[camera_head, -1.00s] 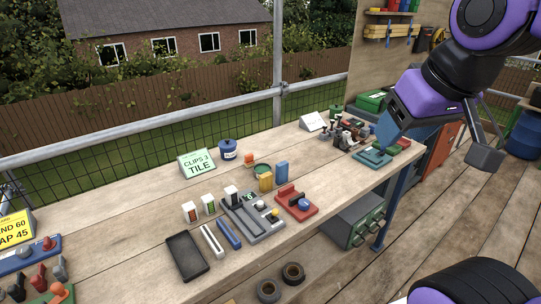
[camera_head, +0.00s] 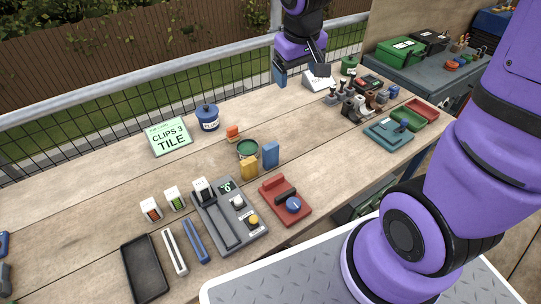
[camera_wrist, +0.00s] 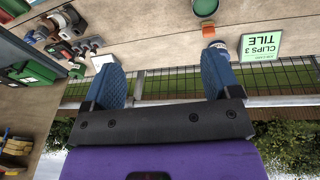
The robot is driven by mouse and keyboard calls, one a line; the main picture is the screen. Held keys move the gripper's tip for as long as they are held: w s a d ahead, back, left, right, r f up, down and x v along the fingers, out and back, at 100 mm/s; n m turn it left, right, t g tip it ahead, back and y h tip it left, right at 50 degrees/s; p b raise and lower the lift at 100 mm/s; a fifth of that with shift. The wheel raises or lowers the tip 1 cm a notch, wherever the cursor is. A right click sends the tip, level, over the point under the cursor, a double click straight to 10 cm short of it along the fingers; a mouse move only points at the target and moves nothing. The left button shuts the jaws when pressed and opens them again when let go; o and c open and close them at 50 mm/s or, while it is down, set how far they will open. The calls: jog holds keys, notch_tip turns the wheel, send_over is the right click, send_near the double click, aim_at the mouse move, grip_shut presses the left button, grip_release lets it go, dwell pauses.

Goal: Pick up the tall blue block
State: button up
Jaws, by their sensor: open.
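The tall blue block (camera_head: 270,155) stands upright on the wooden bench, close beside a shorter yellow block (camera_head: 249,170) and a dark green round tin (camera_head: 247,148). My gripper (camera_head: 299,76) is open and empty, up at the far edge of the bench, behind and a little right of the blue block and apart from it. In the wrist view my gripper (camera_wrist: 163,62) shows two blue fingers spread wide with bench and mesh fence between them. The blue block is not visible in the wrist view.
A red base with a blue knob (camera_head: 292,204) and a grey device with buttons (camera_head: 238,215) stand in front of the block. A blue jar (camera_head: 208,118) and a tile sign (camera_head: 169,137) are to its left. Bench right of the block is clear.

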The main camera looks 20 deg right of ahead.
jog(key=w+a+f+g, duration=0.15)
jog(key=w+f, duration=0.25)
jog(key=f, duration=0.4)
jog(key=n+y, duration=0.1)
send_over(269, 144)
jog(key=shift+g, duration=0.35)
notch_tip(269, 144, down, 11)
jog(key=shift+r, duration=0.2)
notch_tip(269, 144, down, 5)
jog(key=shift+s, duration=0.1)
jog(key=shift+s+d+f, duration=0.1)
jog(key=shift+s+f, duration=0.05)
jog(key=shift+f, duration=1.35)
jog(key=shift+s+f, duration=0.1)
jog(key=shift+f, duration=1.35)
jog(key=shift+c, duration=0.5)
jog(key=c, duration=0.9)
